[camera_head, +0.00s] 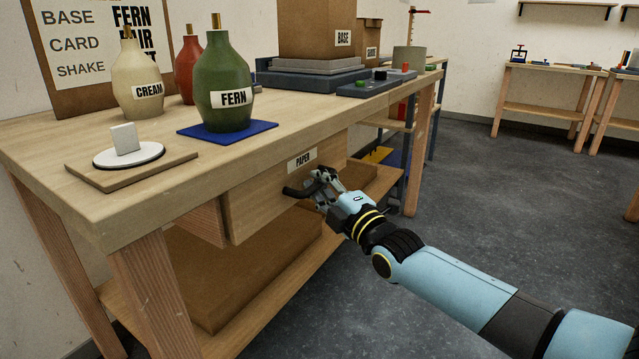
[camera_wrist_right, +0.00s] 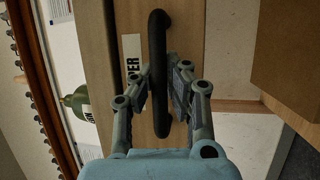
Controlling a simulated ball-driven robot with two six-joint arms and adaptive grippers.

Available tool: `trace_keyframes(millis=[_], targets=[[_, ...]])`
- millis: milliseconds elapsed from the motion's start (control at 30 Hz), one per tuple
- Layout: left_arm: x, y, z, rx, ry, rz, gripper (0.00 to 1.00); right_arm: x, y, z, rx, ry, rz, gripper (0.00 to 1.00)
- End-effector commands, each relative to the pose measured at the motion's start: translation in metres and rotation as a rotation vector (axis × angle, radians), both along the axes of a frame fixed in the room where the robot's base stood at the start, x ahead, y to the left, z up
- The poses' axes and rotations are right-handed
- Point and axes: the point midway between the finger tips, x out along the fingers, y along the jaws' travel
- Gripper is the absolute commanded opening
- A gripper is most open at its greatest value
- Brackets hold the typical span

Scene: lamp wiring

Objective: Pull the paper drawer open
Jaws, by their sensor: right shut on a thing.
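The paper drawer (camera_head: 275,195) is a wooden drawer under the workbench top, with a white PAPER label (camera_head: 302,161) on its front. Its front stands out from under the bench, with part of its side showing, so it is partly open. A dark curved handle (camera_head: 297,191) is on the front. My right gripper (camera_head: 322,187) is shut on the handle. In the right wrist view the black handle (camera_wrist_right: 158,75) runs between the two fingers, and the label is partly hidden. My left gripper is not in view.
The workbench (camera_head: 60,205) carries a green FERN bottle (camera_head: 225,85) on a blue mat, a CREAM bottle (camera_head: 137,80), a red bottle (camera_head: 187,65) and a white block on a round plate. A large brown box (camera_head: 235,275) sits on the lower shelf. Grey floor (camera_head: 470,200) is free to the right.

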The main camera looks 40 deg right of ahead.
Motion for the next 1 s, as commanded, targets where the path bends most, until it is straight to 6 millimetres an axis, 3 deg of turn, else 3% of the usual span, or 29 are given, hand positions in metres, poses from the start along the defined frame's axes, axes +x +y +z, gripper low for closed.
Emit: trace_keyframes(millis=[267, 400, 700, 1000], targets=[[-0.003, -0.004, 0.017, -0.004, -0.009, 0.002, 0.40, -0.023, -0.009, 0.005, -0.005, 0.001, 0.000, 0.00], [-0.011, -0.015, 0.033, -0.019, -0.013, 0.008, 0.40, -0.050, -0.020, 0.007, -0.005, 0.003, 0.000, 0.00], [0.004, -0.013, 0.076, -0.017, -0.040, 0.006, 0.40, -0.121, -0.050, 0.006, -0.006, 0.003, 0.000, 0.00], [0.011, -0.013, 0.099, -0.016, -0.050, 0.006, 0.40, -0.178, -0.074, 0.003, -0.005, 0.001, 0.000, 0.00]])
